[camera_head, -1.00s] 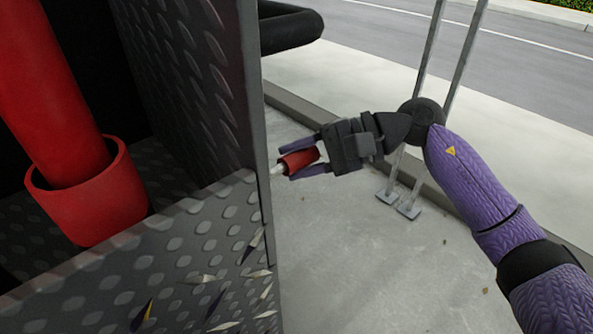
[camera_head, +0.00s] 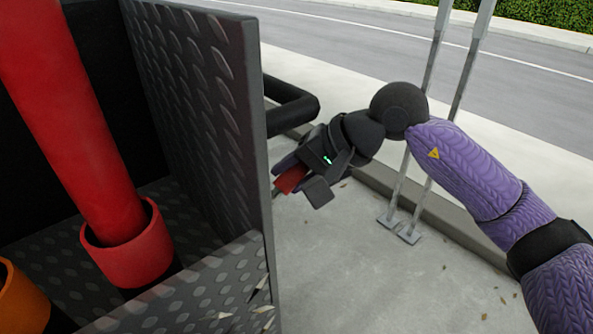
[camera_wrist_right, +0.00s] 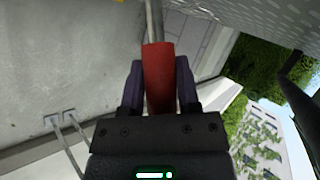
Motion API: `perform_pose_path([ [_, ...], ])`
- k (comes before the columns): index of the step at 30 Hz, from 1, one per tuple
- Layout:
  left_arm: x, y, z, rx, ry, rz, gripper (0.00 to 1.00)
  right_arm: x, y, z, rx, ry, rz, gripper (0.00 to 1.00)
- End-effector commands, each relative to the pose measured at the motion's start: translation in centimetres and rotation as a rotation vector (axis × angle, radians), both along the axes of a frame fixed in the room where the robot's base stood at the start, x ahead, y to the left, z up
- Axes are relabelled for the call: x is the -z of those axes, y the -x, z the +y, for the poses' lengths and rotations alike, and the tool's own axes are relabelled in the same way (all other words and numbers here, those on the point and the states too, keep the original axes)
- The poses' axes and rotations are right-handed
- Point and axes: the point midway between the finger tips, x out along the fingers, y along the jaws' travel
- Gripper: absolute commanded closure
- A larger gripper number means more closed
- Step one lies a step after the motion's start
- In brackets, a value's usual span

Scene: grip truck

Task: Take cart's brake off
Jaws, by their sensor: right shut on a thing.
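The cart (camera_head: 215,95) is a dark diamond-plate metal body filling the left of the head view. A red brake handle (camera_head: 291,178) shows at the cart's right side, between my right gripper's fingers. In the wrist view the red handle (camera_wrist_right: 158,78) sits on a grey metal rod (camera_wrist_right: 153,22), with a purple finger on each side. My right gripper (camera_head: 288,172) is shut on this handle. The handle's far end is hidden behind the cart's side panel in the head view. My left gripper is not in view.
A black tubular bar (camera_head: 292,108) sticks out from the cart just behind my right gripper. Two grey metal posts (camera_head: 440,100) stand on the pavement behind my right arm. The concrete ground (camera_head: 345,270) right of the cart is clear.

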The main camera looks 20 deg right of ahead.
Motion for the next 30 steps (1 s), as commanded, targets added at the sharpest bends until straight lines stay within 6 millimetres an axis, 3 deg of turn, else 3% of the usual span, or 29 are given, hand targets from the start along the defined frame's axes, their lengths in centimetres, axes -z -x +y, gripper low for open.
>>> perform_pose_path([
  [13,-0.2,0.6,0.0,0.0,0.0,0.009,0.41,-0.2,0.0,0.1,-0.003,0.007,-0.007,1.0],
  [14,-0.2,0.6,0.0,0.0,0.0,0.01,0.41,-0.2,0.0,0.1,-0.003,0.007,-0.007,0.53],
  [18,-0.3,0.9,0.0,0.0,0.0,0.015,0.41,-0.2,0.0,0.1,-0.002,0.006,-0.007,0.24],
  [26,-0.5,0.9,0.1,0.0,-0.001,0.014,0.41,-0.4,0.1,-0.1,0.0,0.008,-0.006,0.24],
  [30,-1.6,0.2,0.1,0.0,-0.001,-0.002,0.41,-2.7,1.4,-1.8,0.002,0.009,-0.009,0.24],
])
